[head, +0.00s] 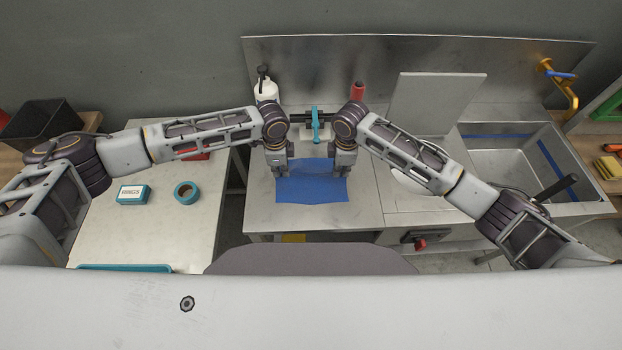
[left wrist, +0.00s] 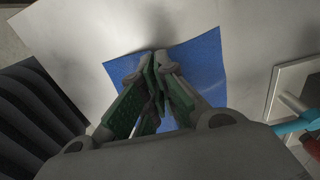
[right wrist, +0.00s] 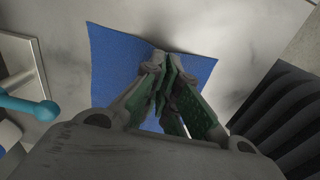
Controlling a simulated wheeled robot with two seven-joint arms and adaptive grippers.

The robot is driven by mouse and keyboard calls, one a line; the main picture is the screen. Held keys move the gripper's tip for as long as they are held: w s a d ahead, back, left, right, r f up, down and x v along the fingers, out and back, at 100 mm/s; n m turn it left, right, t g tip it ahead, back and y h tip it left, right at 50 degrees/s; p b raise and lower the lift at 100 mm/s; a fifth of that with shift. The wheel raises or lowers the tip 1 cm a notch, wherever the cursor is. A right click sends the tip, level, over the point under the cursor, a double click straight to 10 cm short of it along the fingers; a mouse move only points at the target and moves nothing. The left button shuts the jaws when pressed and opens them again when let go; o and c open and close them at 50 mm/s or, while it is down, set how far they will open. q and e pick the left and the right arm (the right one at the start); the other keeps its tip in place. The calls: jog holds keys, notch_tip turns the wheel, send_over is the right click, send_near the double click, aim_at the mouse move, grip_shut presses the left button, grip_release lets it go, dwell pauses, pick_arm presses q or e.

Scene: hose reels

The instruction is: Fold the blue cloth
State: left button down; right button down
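The blue cloth (head: 312,187) lies on the steel counter in front of me. Its far edge runs between my two grippers, and its near edge is slightly wavy. My left gripper (head: 281,174) points down at the far left part of the cloth. In the left wrist view its fingertips (left wrist: 157,58) are together at the cloth's edge (left wrist: 200,65), pinching it. My right gripper (head: 343,171) points down at the far right part. In the right wrist view its fingertips (right wrist: 162,58) are together on the cloth's edge (right wrist: 115,60). The fingers hide the pinched parts.
A white bottle (head: 265,90) and a red bottle (head: 358,91) stand behind my grippers, with a teal-handled device (head: 315,124) between them. A sink (head: 515,160) is at right. A teal box (head: 133,194) and a tape roll (head: 186,193) lie on the left table. Counter beside the cloth is clear.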

pick_arm(q)
jog(key=shift+r, duration=0.15)
pick_arm(e)
jog(key=shift+r, duration=0.15)
dwell(0.4)
